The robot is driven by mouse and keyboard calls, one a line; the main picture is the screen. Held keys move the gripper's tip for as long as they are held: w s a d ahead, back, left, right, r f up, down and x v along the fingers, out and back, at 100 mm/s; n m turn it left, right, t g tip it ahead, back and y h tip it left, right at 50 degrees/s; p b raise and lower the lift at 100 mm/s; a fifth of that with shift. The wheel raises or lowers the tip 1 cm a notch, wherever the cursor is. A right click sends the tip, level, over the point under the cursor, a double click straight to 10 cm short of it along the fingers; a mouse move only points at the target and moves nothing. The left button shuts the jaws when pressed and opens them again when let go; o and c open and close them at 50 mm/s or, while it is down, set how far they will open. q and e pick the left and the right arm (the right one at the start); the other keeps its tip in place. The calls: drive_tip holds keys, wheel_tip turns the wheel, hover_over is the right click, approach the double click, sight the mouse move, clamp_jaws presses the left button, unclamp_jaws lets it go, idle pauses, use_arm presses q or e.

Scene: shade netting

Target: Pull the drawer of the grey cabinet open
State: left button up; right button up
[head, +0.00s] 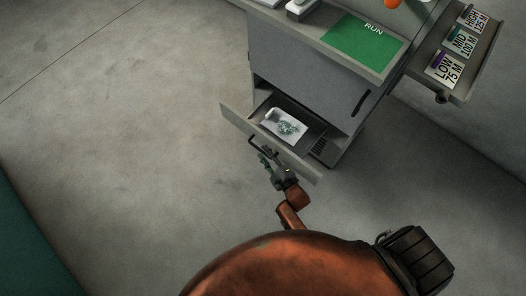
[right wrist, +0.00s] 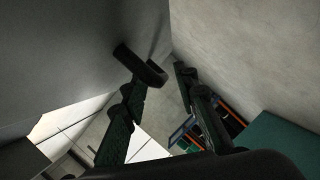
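The grey cabinet (head: 300,62) stands at top centre in the head view. Its low drawer (head: 228,112) is pulled well out, and a white sheet with a greenish print (head: 286,127) lies inside. A dark bar handle (head: 258,146) is on the drawer front. My right gripper (head: 264,160) is at this handle. In the right wrist view the handle (right wrist: 140,64) is close by the left fingertip, and the two fingers (right wrist: 160,80) stand apart. Whether they touch the handle is unclear. My left gripper is not in view.
A green RUN mat (head: 362,45) lies on the cabinet top. A side shelf (head: 462,92) at right carries LOW, MID and HIGH labels. A teal surface (head: 30,250) is at lower left. The floor left of the drawer is clear.

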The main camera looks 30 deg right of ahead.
drive_tip(key=v, duration=1)
use_arm(q)
drive_tip(key=shift+w, duration=0.1)
use_arm(e)
drive_tip(key=shift+r, duration=0.1)
drive_tip(key=s+d+f+m+g+h, duration=0.2)
drive_tip(key=s+d+f+m+g, duration=0.45)
drive_tip(key=s+f, duration=0.45)
drive_tip(key=s+m+g, duration=0.6)
drive_tip(key=s+g, duration=0.3)
drive_tip(key=s, duration=1.6)
drive_tip(key=s+d+f+p, duration=0.1)
drive_tip(key=s+f+p, duration=0.6)
drive_tip(key=p, duration=0.6)
use_arm(q)
drive_tip(key=s+a+f+p, duration=0.2)
drive_tip(key=s+f+p, duration=0.1)
drive_tip(key=s, duration=0.5)
drive_tip(key=s+a+f+p, duration=0.2)
drive_tip(key=s+f+p, duration=0.2)
drive_tip(key=s, duration=0.4)
drive_tip(key=shift+s+a+f+m+t+p, duration=0.2)
drive_tip(key=shift+f+m+t+p, duration=0.1)
drive_tip(key=shift+m+p, duration=0.15)
use_arm(e)
drive_tip(key=s+d+n, duration=0.1)
drive_tip(key=s+d, duration=0.2)
drive_tip(key=s, duration=0.6)
drive_tip(key=shift+f, duration=0.35)
